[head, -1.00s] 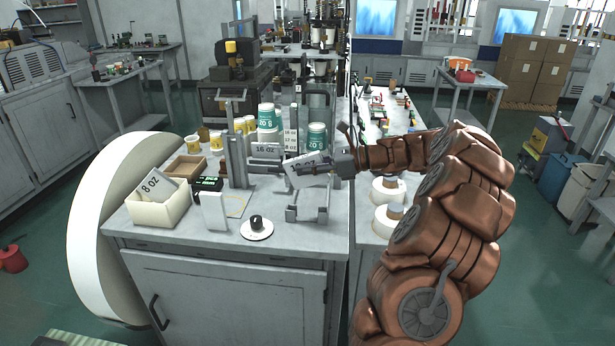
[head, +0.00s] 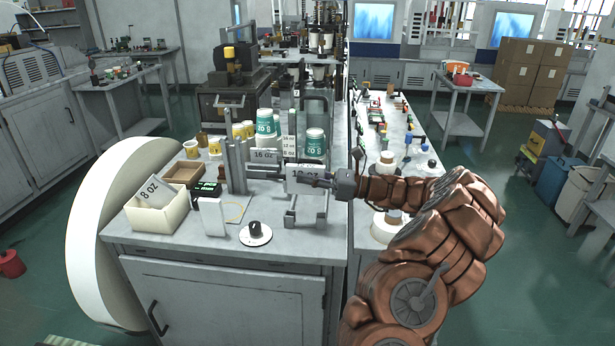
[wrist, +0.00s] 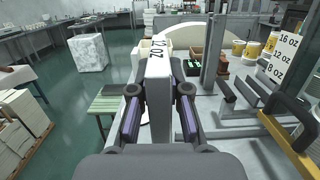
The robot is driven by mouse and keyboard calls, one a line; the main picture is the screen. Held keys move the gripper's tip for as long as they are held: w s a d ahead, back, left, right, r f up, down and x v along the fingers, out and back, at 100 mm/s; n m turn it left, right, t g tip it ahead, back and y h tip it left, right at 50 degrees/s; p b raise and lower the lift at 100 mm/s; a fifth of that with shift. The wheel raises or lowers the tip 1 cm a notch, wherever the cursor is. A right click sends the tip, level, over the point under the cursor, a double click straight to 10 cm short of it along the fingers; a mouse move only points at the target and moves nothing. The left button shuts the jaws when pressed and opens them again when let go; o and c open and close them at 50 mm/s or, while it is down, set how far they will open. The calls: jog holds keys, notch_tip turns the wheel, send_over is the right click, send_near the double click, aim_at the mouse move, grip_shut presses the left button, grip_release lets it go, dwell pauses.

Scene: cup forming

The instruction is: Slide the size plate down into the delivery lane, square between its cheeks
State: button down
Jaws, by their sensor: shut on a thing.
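My gripper (head: 326,180) is shut on a pale size plate (head: 303,176), held level on edge in the head view. In the wrist view the plate (wrist: 158,92) stands between the two fingers (wrist: 159,118) and reads 12 OZ. In the head view it appears just above or in front of a grey metal stand (head: 292,216); contact cannot be told. I cannot tell which fixture is the delivery lane; the plate's seating between cheeks is not visible.
An 8 OZ plate (head: 148,190) leans in a cream bin (head: 160,216) at left. A white block (head: 212,217) and a round dial (head: 256,235) are near the bench front. Cups (head: 265,122) stand behind. A yellow-and-black handle (wrist: 285,137) is right in the wrist view.

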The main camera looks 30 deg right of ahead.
aim_at(298, 193)
jog(key=shift+r, duration=0.1)
jog(key=shift+f+b, duration=0.75)
jog(key=shift+f, duration=2.25)
jog(key=shift+p, duration=0.6)
jog(key=shift+f+b, duration=0.9)
jog(key=shift+f, duration=1.3)
jog(key=shift+r+p, duration=1.15)
jog(key=shift+r, duration=0.75)
